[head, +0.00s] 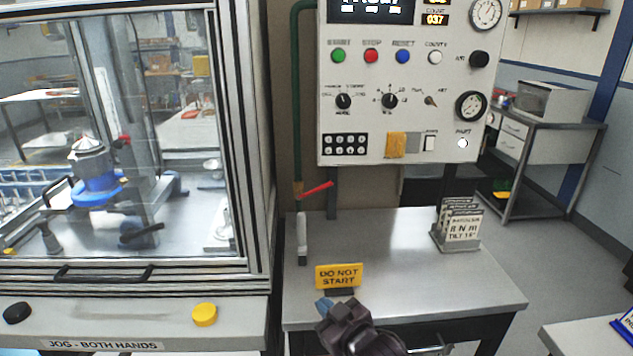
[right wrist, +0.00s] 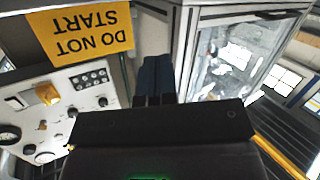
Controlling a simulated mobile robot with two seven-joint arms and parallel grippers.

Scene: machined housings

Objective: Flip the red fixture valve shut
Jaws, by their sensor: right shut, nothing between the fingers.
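The red valve lever (head: 318,188) sits on the green pipe (head: 297,120) between the glass-fronted machine and the control panel. It sticks out to the right, slightly raised, crosswise to the upright pipe. My right gripper (head: 325,305) is low in the head view, in front of the small table and well below the lever, apart from it. Its blue fingertips, also seen in the right wrist view (right wrist: 154,80), are together with nothing between them. I cannot make out the lever in the right wrist view. My left gripper is not in view.
A yellow "DO NOT START" sign (head: 339,276) stands on the table (head: 390,280) just beyond my right gripper. A white-and-grey cylinder (head: 302,238) stands below the lever. A card holder (head: 457,243) is at the table's right. The control panel (head: 350,148) overhangs the back.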

